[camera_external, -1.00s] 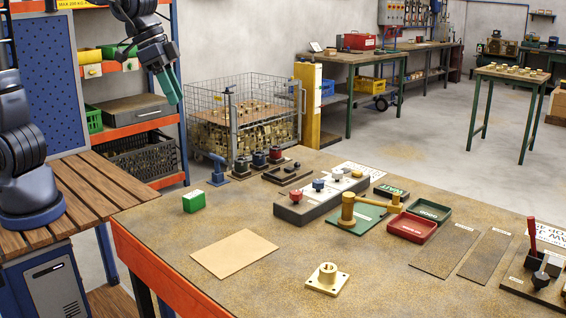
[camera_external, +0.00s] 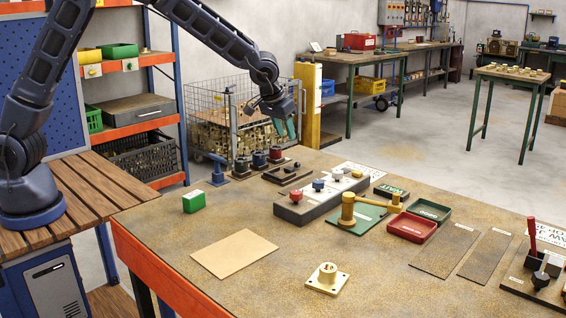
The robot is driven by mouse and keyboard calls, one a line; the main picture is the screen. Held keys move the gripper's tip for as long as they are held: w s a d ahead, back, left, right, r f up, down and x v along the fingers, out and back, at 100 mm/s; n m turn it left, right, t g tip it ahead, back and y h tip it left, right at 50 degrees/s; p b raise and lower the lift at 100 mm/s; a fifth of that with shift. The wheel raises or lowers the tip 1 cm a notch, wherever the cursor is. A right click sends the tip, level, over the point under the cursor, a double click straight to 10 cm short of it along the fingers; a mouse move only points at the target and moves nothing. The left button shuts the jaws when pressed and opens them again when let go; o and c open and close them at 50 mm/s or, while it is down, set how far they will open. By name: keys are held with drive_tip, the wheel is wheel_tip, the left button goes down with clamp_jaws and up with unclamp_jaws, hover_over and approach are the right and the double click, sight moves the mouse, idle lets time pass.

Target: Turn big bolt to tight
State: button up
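A long dark block with a light top (camera_external: 322,204) lies on the workbench and carries a row of heads. A red head (camera_external: 296,195) is at its near left end, then a blue head (camera_external: 318,186), with smaller ones towards the far right end. Which is the big bolt, and how far any is turned, I cannot tell. My gripper (camera_external: 284,134) with teal fingers hangs in the air above and behind the block, touching nothing visible. It is too small to tell how far its fingers are apart.
A brass-coloured tool (camera_external: 348,209) lies on a green plate right of the block. Dark holders with knobs stand behind the block.

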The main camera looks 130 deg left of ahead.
sight(297, 163)
drive_tip(key=shift+n, duration=0.4)
drive_tip(key=a+f, duration=0.2)
drive_tip(key=f, duration=0.2)
drive_tip(key=s+a+f, duration=0.1)
drive_tip(key=a+f, duration=0.2)
drive_tip(key=f, duration=0.1)
drive_tip(key=s+a+f, duration=0.1)
drive_tip(key=a+f, duration=0.1)
drive_tip(key=f, duration=0.2)
drive_tip(key=shift+s+a+f, duration=0.1)
drive_tip(key=shift+a+f, duration=0.25)
drive_tip(key=shift+a, duration=0.05)
clamp_jaws()
